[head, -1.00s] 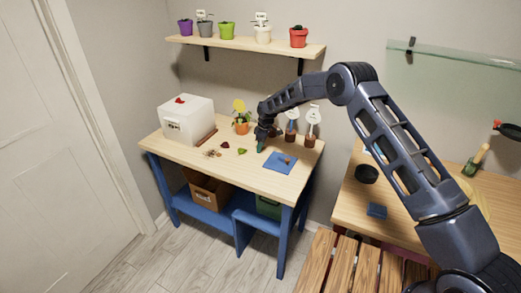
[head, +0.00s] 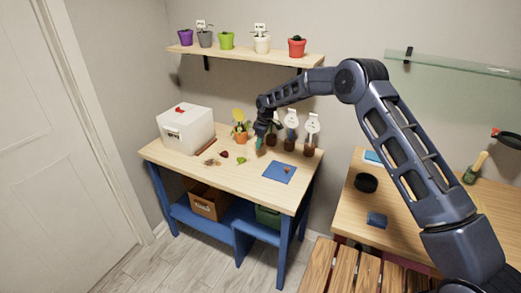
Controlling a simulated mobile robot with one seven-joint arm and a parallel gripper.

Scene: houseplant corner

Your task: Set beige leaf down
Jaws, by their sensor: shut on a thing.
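My gripper (head: 259,147) is over the back middle of the wooden potting table (head: 190,165), just right of the potted yellow flower. Its teal fingertips point down and are shut. A small pale patch at the tips looks like the beige leaf, but it is too small to make out clearly. A blue mat (head: 274,175) lies to the right and front of my gripper, with a small brown piece (head: 287,169) on it. A green leaf (head: 241,160), a dark red leaf (head: 225,154) and brownish bits (head: 211,162) lie on the tabletop to the left.
A white box (head: 187,129) stands at the table's left. The flower in its orange pot (head: 239,137) is close left of my gripper. Several labelled bottles (head: 290,137) stand close right. A shelf of pots (head: 245,53) hangs above. The table's front strip is clear.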

